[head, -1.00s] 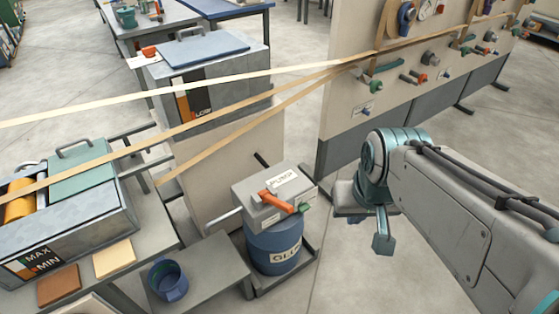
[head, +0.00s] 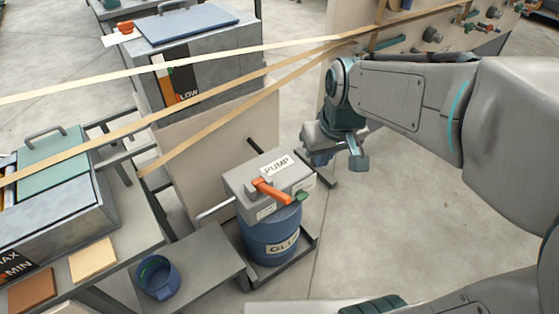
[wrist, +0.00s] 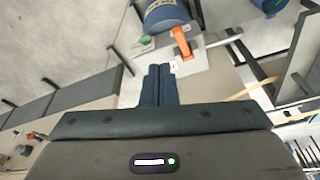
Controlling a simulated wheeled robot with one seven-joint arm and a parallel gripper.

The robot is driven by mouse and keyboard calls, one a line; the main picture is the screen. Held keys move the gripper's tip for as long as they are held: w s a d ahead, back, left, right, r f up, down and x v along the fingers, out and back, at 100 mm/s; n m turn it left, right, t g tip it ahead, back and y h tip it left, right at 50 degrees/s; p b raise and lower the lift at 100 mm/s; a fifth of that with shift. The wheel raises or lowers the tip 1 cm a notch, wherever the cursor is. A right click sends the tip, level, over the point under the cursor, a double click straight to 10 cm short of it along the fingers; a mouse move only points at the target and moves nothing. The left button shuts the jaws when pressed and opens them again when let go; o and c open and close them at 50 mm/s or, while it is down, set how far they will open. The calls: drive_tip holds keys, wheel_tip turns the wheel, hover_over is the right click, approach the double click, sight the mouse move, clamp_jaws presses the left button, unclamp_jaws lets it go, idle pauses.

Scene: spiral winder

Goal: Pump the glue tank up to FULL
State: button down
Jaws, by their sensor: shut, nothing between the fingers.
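The grey pump box (head: 262,190), lettered PUMP, sits on the blue glue drum (head: 270,240). Its orange lever (head: 270,191) lies across the near side, with a small green part (head: 299,197) beside its end. The glue tank (head: 225,62) stands behind, with a gauge (head: 178,85) marked LOW; its exact level is too small to read. My gripper (head: 320,158) is right of the pump and above it, empty. In the wrist view my gripper's fingers (wrist: 161,72) are shut together, pointing toward the pump box, and the orange lever (wrist: 181,42) is just beyond the fingertips, apart from them.
A blue cup (head: 157,277) stands on a small grey shelf (head: 200,262) left of the drum. A MAX/MIN trough (head: 70,220) is at left. Floor right of the drum is clear.

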drive_tip(key=w+a+f+n+b, duration=0.3)
drive_tip(key=w+a+f+b, duration=0.1)
drive_tip(key=w+a+f, duration=0.4)
drive_tip(key=shift+w+n, duration=0.3)
drive_tip(key=shift+w, duration=0.25)
drive_tip(key=shift+a+f+b, duration=0.1)
drive_tip(key=shift+f+b, duration=0.05)
drive_tip(key=shift+b, duration=0.15)
drive_tip(key=b, duration=0.1)
hover_over(279, 193)
drive_tip(key=w, duration=0.1)
drive_tip(key=x, duration=0.3)
drive_tip(key=s+x, duration=0.1)
drive_tip(key=x, duration=0.2)
drive_tip(key=s+x, duration=0.1)
drive_tip(key=x, duration=0.2)
drive_tip(key=shift+w+f, duration=0.15)
drive_tip(key=shift+f, duration=0.45)
drive_tip(key=shift+s+d+f, duration=0.2)
drive_tip(key=shift+s+f, duration=0.1)
drive_tip(key=shift+f, duration=0.2)
drive_tip(key=shift+s+d+f, duration=0.25)
drive_tip(key=shift+f, duration=0.3)
drive_tip(key=shift+s+d+f+b, duration=0.25)
drive_tip(key=shift+s+f+b, duration=0.05)
drive_tip(key=shift+f, duration=0.25)
drive_tip(key=shift+s+f+y+b, duration=0.1)
drive_tip(key=shift+f+y+b, duration=0.05)
drive_tip(key=shift+y+b, duration=0.2)
